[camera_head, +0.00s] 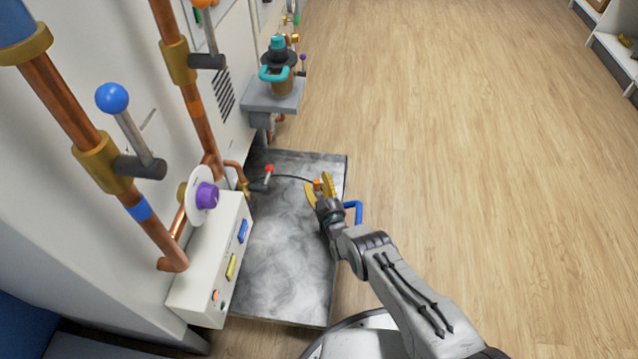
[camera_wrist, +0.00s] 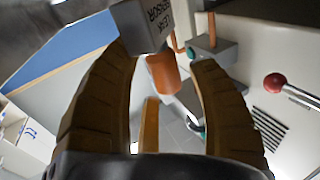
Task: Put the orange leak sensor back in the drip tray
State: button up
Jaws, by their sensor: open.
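The orange leak sensor (camera_head: 318,184) shows as a small orange piece between the fingers of my gripper (camera_head: 317,180), over the drip tray's right part. In the wrist view an orange cylinder (camera_wrist: 165,74) lies between the fingertips of my gripper (camera_wrist: 165,60). The fingers are apart, and I cannot tell whether either touches the sensor. The drip tray (camera_head: 285,255) is a grey, mottled flat tray on the floor. The sensor's height above it is unclear.
A thin black cable (camera_head: 292,177) runs toward the sensor. A red-knobbed lever (camera_head: 268,170), a control box (camera_head: 212,260) and copper pipes (camera_head: 195,115) line the left. The wood floor (camera_head: 470,130) is clear at right.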

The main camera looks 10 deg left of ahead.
jog(key=shift+s+d+f, duration=0.15)
jog(key=shift+d+f, duration=0.25)
jog(key=shift+f, duration=0.35)
jog(key=shift+r, duration=0.3)
jog(key=s+p, duration=0.1)
jog(key=s+d+p, duration=0.1)
jog(key=s+r+p, duration=0.1)
jog(key=p, duration=0.1)
jog(key=shift+s+d, duration=0.25)
jog(key=shift+d, duration=0.1)
jog(key=shift+p+v, duration=0.7)
jog(key=shift+v, duration=0.9)
